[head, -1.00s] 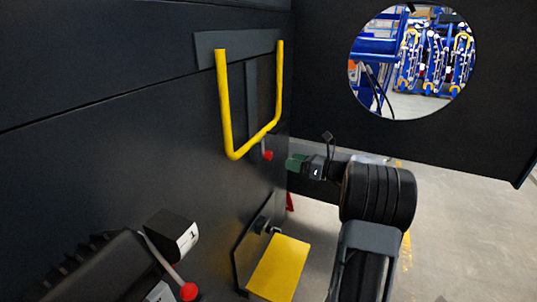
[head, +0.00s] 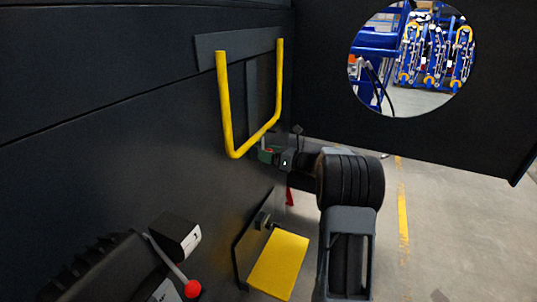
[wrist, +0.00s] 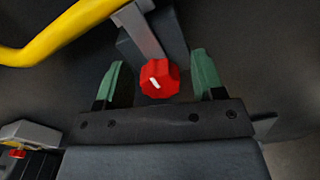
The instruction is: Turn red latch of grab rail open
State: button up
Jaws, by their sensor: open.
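The red latch (wrist: 159,78) is a faceted knob with a white mark, at the lower end of a grey bar in the wrist view. My gripper (wrist: 158,64) is open, with one green finger on each side of the knob and a gap showing on both sides. The yellow grab rail (head: 227,110) is a U shape on the dark panel; its bend also shows in the wrist view (wrist: 60,38). In the head view my gripper (head: 267,155) is just below the rail's bend and mostly hides the latch.
A yellow step plate (head: 279,265) sits low below the rail. A lever with a red ball (head: 193,289) stands at lower left beside a white-faced block (head: 180,236). A dark panel with a round opening (head: 490,120) stands behind my arm. Open floor lies to the right.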

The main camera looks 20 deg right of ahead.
jog(key=c, duration=0.9)
jog(key=shift+c, duration=0.2)
jog(key=shift+f+n+b, duration=0.15)
jog(key=shift+n+b, duration=0.15)
jog(key=shift+b, duration=0.25)
jog(key=n+b, duration=0.2)
jog(key=b, duration=0.2)
jog(key=shift+f+n, duration=0.2)
jog(key=shift+n, duration=0.2)
jog(key=n+b, duration=0.5)
jog(key=b, duration=0.2)
jog(key=shift+n, duration=0.3)
jog(key=n+b, duration=0.4)
jog(key=b, duration=0.2)
jog(key=n+b, duration=0.2)
jog(key=n, duration=0.1)
jog(key=n+b, duration=0.1)
jog(key=b, duration=0.1)
jog(key=shift+r+n, duration=0.25)
jog(key=shift+n, duration=0.15)
